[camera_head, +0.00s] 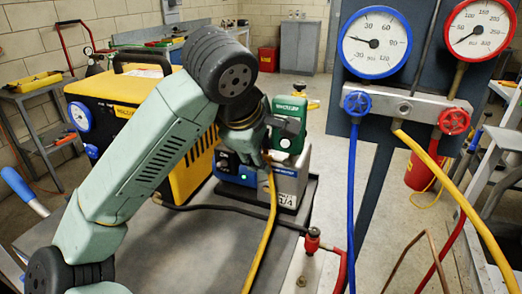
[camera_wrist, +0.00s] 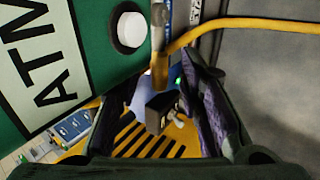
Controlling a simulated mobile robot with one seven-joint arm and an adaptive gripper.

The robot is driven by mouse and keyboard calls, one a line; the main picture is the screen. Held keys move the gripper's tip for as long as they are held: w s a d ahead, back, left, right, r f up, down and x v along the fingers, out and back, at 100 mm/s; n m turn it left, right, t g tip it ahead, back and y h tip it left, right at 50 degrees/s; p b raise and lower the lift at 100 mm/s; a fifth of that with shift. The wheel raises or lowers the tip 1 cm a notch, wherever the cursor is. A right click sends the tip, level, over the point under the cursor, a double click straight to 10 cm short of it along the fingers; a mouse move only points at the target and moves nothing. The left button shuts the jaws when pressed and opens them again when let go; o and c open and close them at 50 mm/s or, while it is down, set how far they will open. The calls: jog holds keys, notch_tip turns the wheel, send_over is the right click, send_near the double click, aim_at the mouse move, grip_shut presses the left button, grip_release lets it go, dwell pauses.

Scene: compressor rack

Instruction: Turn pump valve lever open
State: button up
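The pump (camera_head: 292,165) stands on the cart, with a green upper body and a blue and grey lower body. My gripper (camera_head: 262,155) is at its left front side, partly hidden by my arm. In the wrist view the green body (camera_wrist: 60,75) with an "ATM" label and a white round button (camera_wrist: 131,30) fills the left. My gripper (camera_wrist: 158,95) has its fingers apart. A brass hose fitting (camera_wrist: 160,72) and a small dark block (camera_wrist: 160,110) with a pale metal piece show between them. I cannot clearly make out the valve lever; contact is unclear.
A yellow hose (camera_head: 262,225) hangs in front of the pump. A yellow and black machine (camera_head: 140,105) stands left. The gauge panel (camera_head: 400,108) with blue and red valves and hoses is close on the right. A red valve (camera_head: 312,240) sits at the cart's edge (camera_head: 318,210).

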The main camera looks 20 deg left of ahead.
grip_shut()
dwell(0.3)
dwell(0.5)
